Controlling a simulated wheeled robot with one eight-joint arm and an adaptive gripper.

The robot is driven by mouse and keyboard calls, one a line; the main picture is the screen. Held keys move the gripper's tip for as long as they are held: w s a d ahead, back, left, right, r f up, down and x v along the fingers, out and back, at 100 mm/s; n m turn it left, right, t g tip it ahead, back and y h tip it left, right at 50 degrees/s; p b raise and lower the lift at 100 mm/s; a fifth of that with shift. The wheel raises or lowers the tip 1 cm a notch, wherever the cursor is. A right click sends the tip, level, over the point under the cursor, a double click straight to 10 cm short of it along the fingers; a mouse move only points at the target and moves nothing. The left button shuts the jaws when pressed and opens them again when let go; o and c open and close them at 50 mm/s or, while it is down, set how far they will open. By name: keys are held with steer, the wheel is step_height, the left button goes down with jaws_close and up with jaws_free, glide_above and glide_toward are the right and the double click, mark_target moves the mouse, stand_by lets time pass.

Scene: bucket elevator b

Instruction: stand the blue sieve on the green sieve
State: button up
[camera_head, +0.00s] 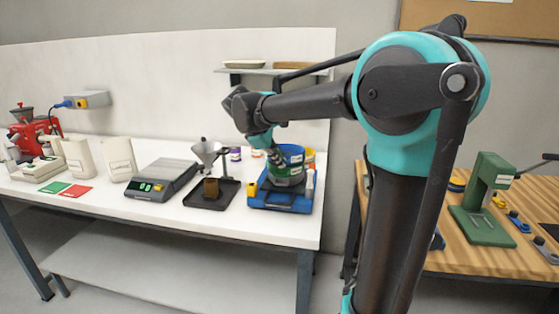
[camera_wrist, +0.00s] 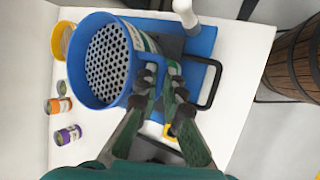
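The blue sieve (camera_head: 292,149) is a round ring with a perforated metal plate, which shows well in the wrist view (camera_wrist: 108,62). In the head view my gripper (camera_head: 272,152) reaches down at the sieve's left side. The green sieve (camera_head: 287,171), with a pale label, shows just under the blue one, above the blue shaker base (camera_head: 280,204). My gripper hides part of it. I cannot tell whether the two rims touch or are fully aligned.
A yellow ring (camera_wrist: 63,40) stands behind the sieves. Small jars (camera_wrist: 66,134) stand beside it. A black tray with a funnel stand (camera_head: 211,192) and a scale (camera_head: 161,180) are to the left. A white bottle (camera_wrist: 185,12) is close to the sieves.

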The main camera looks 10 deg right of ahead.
steer(key=o, duration=0.4)
steer(key=v, duration=1.2)
steer(key=shift+r, duration=0.1)
